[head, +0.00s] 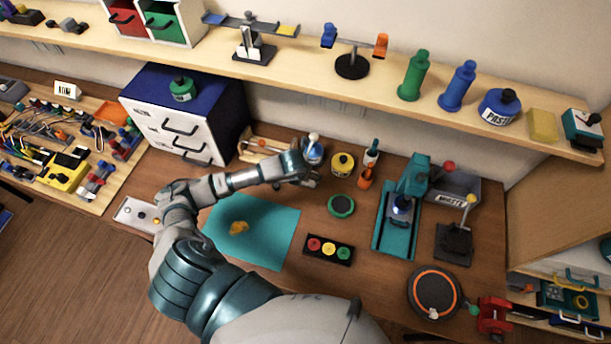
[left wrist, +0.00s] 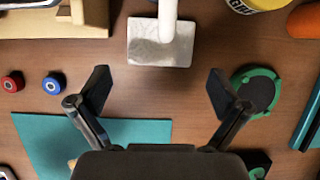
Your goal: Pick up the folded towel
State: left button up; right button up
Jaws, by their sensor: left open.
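No thing in view is clearly a folded towel. A pale, marbled rectangular block (left wrist: 135,48) lies beyond my left gripper in the left wrist view, with a white rod-like part rising from it; I cannot tell whether it is cloth. The mat also shows in the left wrist view (left wrist: 140,130). My left gripper (left wrist: 160,88) is open, with nothing between its fingers. In the head view, the left gripper (head: 308,172) is over the back of the bench.
A yellow-labelled jar (head: 343,164) and a green round pad (head: 341,205) stand right of the gripper. A teal press (head: 403,205) stands farther right. A tray with three coloured buttons (head: 328,249) is in front. A drawer cabinet (head: 180,115) stands behind left, below a long shelf (head: 330,87).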

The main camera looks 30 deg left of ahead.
pick_arm(q)
jog(key=p+x, duration=0.1)
jog(key=x, duration=0.5)
jog(key=shift+w+r, duration=0.1)
jog(key=c, duration=0.7)
